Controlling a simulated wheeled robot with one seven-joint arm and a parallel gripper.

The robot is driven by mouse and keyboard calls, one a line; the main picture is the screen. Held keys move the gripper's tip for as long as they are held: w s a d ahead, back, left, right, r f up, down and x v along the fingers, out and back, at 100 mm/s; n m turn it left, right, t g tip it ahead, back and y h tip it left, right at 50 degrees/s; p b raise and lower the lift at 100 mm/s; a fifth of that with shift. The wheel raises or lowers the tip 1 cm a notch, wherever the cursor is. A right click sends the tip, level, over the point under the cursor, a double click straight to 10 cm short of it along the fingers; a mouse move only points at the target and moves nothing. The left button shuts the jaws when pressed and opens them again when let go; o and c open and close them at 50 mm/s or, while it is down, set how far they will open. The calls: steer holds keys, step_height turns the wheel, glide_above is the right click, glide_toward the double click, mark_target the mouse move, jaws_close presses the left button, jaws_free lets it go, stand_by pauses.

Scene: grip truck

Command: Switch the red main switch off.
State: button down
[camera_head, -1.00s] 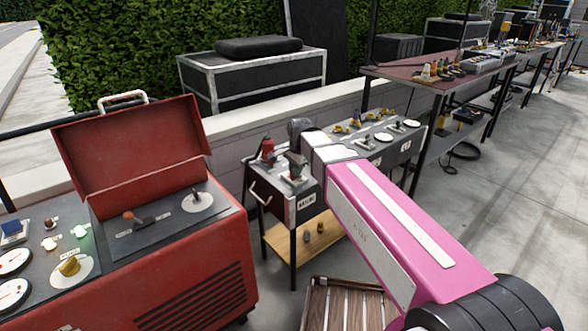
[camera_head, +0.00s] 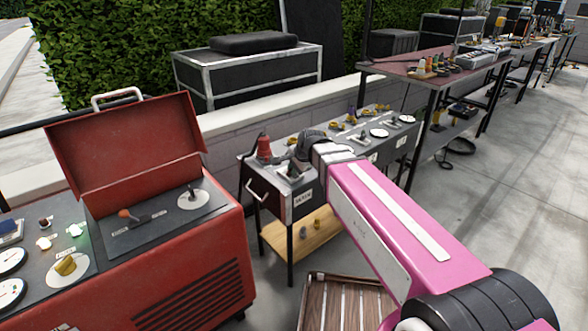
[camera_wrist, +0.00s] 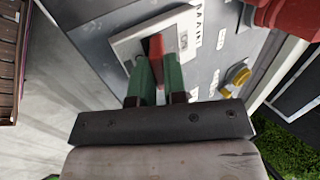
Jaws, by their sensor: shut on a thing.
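The red main switch (camera_wrist: 156,48) is a small red lever on a white plate (camera_wrist: 184,30) lettered "MAIN", on a grey panel in the wrist view. My gripper (camera_wrist: 157,72) has green fingers, one on each side of the lever, closed on it. Their tips are close to the plate. The fingers hide part of the lever, and I cannot tell its exact position. In the head view my gripper (camera_head: 299,150) is over the near end of the dark panel cart (camera_head: 285,203); the lever cannot be made out there.
A large red fitting (camera_wrist: 285,14) stands beside the plate, and it also shows in the head view (camera_head: 264,148). A yellow knob (camera_wrist: 238,76) is nearby on the panel. An open red console (camera_head: 190,270) stands at left. A wooden slatted crate (camera_head: 340,300) is on the floor in front.

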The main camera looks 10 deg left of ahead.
steer(key=c, duration=1.2)
jaws_free()
steer(key=shift+o, duration=0.2)
